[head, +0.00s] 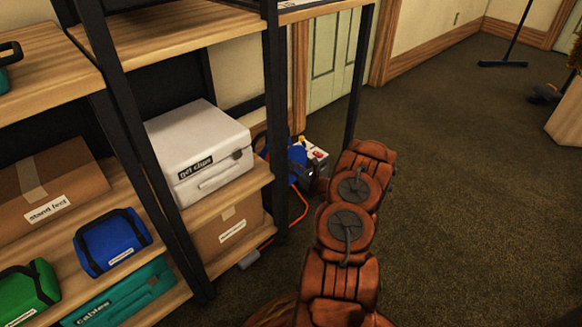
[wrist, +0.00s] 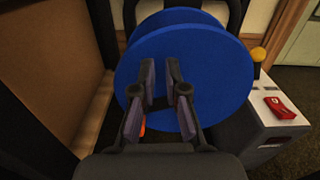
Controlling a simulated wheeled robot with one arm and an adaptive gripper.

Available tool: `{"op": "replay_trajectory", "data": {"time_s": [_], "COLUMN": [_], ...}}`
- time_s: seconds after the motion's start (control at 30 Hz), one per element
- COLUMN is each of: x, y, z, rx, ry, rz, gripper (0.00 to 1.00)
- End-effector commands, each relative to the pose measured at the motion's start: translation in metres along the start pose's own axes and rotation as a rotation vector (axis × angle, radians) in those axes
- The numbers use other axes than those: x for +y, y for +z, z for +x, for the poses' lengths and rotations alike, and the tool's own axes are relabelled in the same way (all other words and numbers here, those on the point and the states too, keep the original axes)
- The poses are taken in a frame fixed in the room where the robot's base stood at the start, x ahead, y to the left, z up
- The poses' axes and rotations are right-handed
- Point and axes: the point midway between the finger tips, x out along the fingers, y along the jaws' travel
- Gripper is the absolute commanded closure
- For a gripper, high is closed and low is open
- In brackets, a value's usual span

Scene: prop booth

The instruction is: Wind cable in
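A cable reel with a large blue disc (wrist: 222,75) fills the middle of the wrist view. In the head view the blue reel (head: 295,155) stands low behind the shelf post, partly hidden by the post and my arm. Orange cable (head: 304,205) hangs from it and runs along the floor toward a small grey piece (head: 249,260) under the shelf. A bit of orange (wrist: 143,127) also shows behind my left finger. My gripper (wrist: 160,72) is in front of the disc with its fingers apart and blue showing between them. I cannot tell whether the fingertips touch the disc.
A grey box (wrist: 262,130) with a red item (wrist: 280,108) on top stands right of the reel, near a yellow knob (wrist: 258,54). A cardboard box (wrist: 45,70) is close on the left. The shelf post (head: 277,120) stands beside the reel. Carpet (head: 470,200) on the right is open.

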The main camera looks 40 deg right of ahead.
Motion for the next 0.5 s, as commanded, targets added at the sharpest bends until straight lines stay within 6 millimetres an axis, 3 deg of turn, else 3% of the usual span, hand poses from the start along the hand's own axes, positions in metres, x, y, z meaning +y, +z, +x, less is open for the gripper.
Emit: {"op": "replay_trajectory", "data": {"time_s": [0.1, 0.5], "x": [0.0001, 0.0002], "y": [0.0000, -0.0001], "z": [0.0000, 0.0000], "rx": [0.000, 0.000], "ry": [0.000, 0.000], "rz": [0.000, 0.000], "gripper": [1.00, 1.00]}}
